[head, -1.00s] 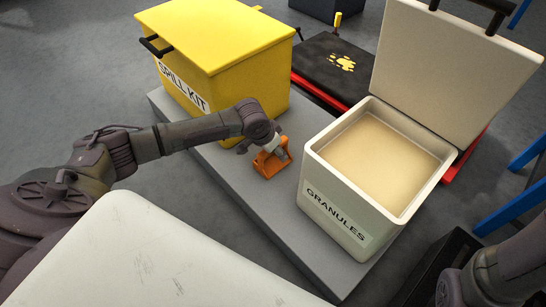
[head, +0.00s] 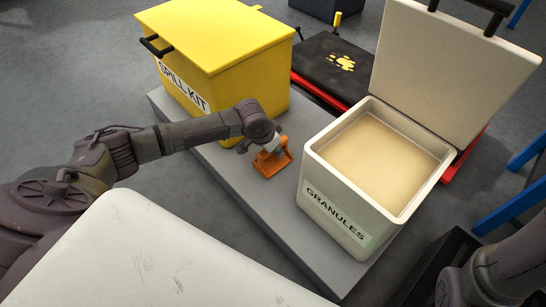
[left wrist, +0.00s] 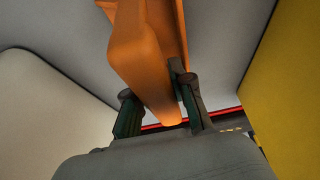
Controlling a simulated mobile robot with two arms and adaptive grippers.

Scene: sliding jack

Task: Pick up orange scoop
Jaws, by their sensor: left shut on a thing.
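The orange scoop (head: 272,163) is on the grey platform (head: 237,192), between the yellow spill kit box and the granules bin. In the head view my left gripper (head: 262,151) reaches it from above and hides part of it. In the left wrist view the scoop's handle (left wrist: 150,85) runs between the two fingers of my left gripper (left wrist: 160,108), which is shut on it. I cannot tell whether the scoop still touches the platform. Only part of my right arm shows at the lower right of the head view; its gripper is out of the picture.
The yellow spill kit box (head: 225,50) is closed, behind my left gripper. The granules bin (head: 335,205) stands open on the right, full of pale granules (head: 380,160), its lid (head: 450,75) raised. A black and red cart (head: 325,65) stands behind. A white surface (head: 130,260) is in front.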

